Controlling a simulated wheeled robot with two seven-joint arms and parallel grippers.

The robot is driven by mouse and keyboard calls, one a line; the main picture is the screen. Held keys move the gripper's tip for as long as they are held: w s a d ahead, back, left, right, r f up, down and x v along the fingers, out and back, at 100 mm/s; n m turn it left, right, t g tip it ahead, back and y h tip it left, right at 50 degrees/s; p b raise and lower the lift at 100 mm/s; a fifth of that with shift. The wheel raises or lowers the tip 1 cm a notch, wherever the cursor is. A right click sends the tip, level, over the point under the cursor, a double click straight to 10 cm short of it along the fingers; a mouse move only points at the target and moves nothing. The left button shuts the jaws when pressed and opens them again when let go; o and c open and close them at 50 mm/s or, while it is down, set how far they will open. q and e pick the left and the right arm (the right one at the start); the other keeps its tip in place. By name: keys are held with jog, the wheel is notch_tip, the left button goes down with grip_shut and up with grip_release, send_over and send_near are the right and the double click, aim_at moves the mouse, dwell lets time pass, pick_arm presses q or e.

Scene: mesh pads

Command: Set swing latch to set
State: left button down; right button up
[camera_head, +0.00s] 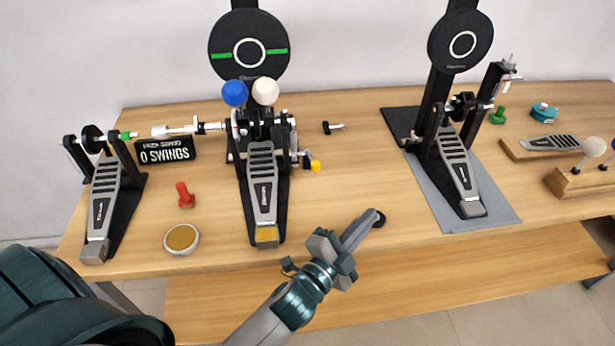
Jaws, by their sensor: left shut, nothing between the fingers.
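A small latch-like lever with a yellow tip (314,166) sticks out at the right side of the middle drum pedal (263,180); I cannot tell for sure that it is the swing latch. A black sign (166,150) reading "0 SWINGS" stands left of that pedal. My left gripper (366,226) is shut and empty over the table's front edge, in front and to the right of the yellow tip and apart from it. A small dark round thing (380,218) shows at its fingertips. My right gripper is not in view.
Other pedals stand at left (103,195) and right (459,175), the right one on a grey mat (500,205).

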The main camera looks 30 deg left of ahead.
pick_arm(q)
jog(key=s+d+r+n+t+h, duration=0.25)
jog(key=d+r+n+h, duration=0.2)
jog(key=r, duration=0.25)
jog(key=s+a+r+n+t+y, duration=0.1)
jog(key=a+r+n+t+y, duration=0.4)
jog(key=n, duration=0.7)
jog(key=a+f+n+g+y, duration=0.3)
jog(key=a+f+n+y, duration=0.1)
jog(key=n, duration=0.3)
jog(key=a+f+n+g+y, duration=0.3)
jog(key=a+f+n+y, duration=0.1)
jog(key=n, duration=0.3)
jog(key=a+f+n+g+y, duration=0.4)
jog(key=a+n+y, duration=0.2)
jog(key=n, duration=0.2)
jog(key=shift+s+a, duration=0.2)
jog(key=shift+s, duration=0.2)
jog(key=shift+f, duration=0.4)
jog(key=shift+a, duration=0.1)
